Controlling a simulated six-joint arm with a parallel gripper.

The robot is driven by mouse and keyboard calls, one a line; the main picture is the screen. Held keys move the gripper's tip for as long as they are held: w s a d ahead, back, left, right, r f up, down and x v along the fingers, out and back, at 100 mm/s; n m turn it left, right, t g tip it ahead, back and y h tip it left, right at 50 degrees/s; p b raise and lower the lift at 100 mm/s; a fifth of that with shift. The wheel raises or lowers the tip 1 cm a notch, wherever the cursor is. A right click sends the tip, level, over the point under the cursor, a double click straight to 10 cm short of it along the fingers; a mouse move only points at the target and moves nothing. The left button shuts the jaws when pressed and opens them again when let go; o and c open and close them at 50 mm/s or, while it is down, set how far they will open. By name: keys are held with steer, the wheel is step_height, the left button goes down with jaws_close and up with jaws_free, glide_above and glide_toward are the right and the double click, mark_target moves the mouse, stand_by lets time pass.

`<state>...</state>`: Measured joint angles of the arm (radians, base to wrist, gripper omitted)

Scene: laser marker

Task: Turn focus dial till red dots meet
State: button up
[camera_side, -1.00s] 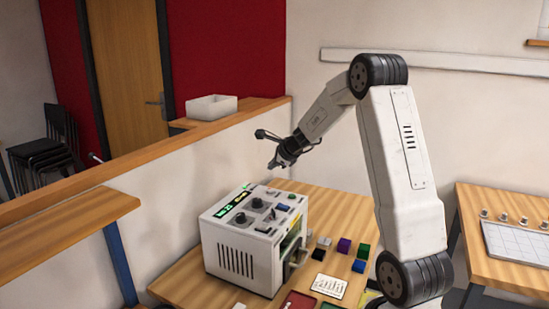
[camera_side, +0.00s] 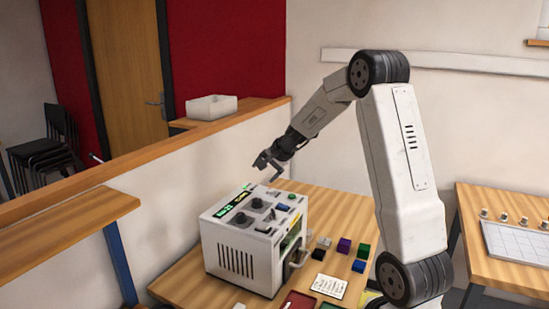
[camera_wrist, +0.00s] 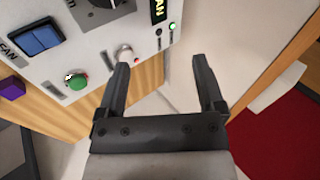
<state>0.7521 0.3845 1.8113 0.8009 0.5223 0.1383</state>
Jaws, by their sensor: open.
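The white laser marker (camera_side: 240,262) stands on the wooden table with dark round dials on its top panel, a nearer dial (camera_side: 240,218) and a farther dial (camera_side: 257,204). Which is the focus dial I cannot read. My gripper (camera_side: 268,170) is open and empty, above the panel's far edge and apart from it. In the wrist view the gripper (camera_wrist: 163,78) has its fingers spread beside the panel edge. Part of a black dial (camera_wrist: 103,3) shows at the top there. No pair of red dots can be made out.
The panel also carries a blue switch (camera_wrist: 38,39), a green button (camera_wrist: 77,80) and a pale round knob (camera_wrist: 125,53). Several small coloured blocks and a white card (camera_side: 328,286) lie right of the machine. A low wall (camera_side: 190,165) runs behind it.

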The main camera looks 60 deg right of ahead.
mark_target(257, 199)
steer(key=s+a+n+g, duration=0.1)
steer(key=n, duration=0.4)
steer(key=a+n+g, duration=0.1)
steer(key=a+n, duration=0.1)
steer(key=n, duration=0.4)
steer(key=s+a+n+g+y, duration=0.1)
steer(key=n, duration=0.5)
steer(key=shift+s+a+f, duration=0.15)
steer(key=shift+s+f, duration=0.05)
steer(key=shift+s, duration=0.1)
steer(key=shift+x, duration=3.9)
jaws_close()
